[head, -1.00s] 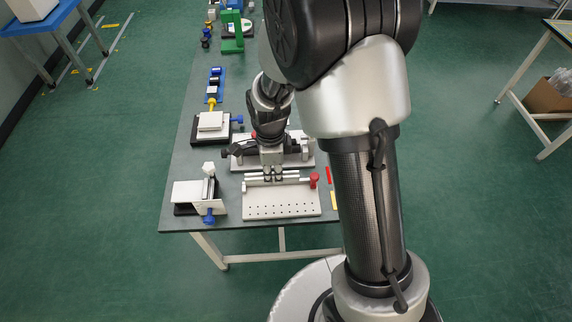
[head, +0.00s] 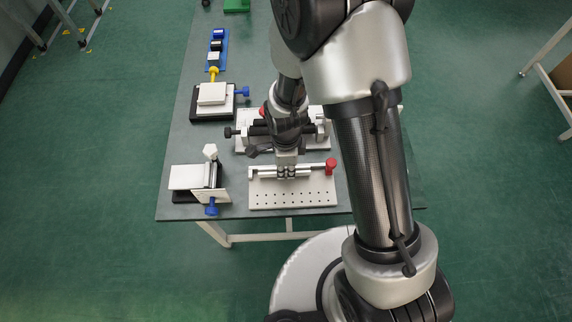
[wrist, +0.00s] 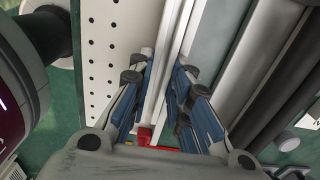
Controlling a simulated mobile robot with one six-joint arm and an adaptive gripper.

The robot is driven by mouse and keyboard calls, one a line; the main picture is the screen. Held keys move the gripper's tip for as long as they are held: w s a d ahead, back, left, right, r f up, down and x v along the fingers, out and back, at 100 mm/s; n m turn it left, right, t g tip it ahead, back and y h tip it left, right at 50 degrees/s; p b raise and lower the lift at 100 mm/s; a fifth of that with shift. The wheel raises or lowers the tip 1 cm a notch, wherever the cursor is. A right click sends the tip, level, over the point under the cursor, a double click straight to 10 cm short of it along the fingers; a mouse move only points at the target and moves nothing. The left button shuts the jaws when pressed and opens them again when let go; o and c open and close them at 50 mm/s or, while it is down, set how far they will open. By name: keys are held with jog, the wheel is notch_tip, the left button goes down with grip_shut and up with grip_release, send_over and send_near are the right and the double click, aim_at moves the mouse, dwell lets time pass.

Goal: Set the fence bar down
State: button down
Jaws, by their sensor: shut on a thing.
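The fence bar (head: 312,170) is a pale, slim bar with a red knob (head: 331,165) at its right end. My gripper (head: 286,173) points down and is shut on the bar near its middle. The bar lies along the back edge of a pale plate with rows of holes (head: 292,199). In the wrist view the bar (wrist: 160,45) runs between the blue-padded fingers (wrist: 165,75), beside the holed plate (wrist: 101,45) and roughly parallel to it. A red part (wrist: 145,136) shows below the fingers. I cannot tell whether the bar touches the plate.
A vice-like fixture (head: 245,142) stands close behind my gripper. A stand with a pale plate and blue knob (head: 186,177) is at left. Another blue-knobbed stand (head: 212,94) is behind it. The table's (head: 350,212) front edge is close to the holed plate.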

jog(key=shift+f, duration=0.2)
jog(key=shift+s+d+f+b, duration=0.2)
jog(key=shift+s+f+b, duration=0.35)
jog(key=shift+f+b, duration=0.35)
dwell(0.4)
jog(key=c, duration=1.8)
grip_release()
jog(key=shift+o, duration=1.4)
jog(key=shift+w+a+f, duration=0.15)
jog(key=shift+w+f, duration=0.05)
jog(key=shift+w, duration=0.3)
jog(key=shift+o, duration=0.6)
jog(key=shift+s+r, duration=0.1)
jog(key=shift+s, duration=0.05)
jog(key=shift+o, duration=1)
jog(key=shift+r, duration=0.1)
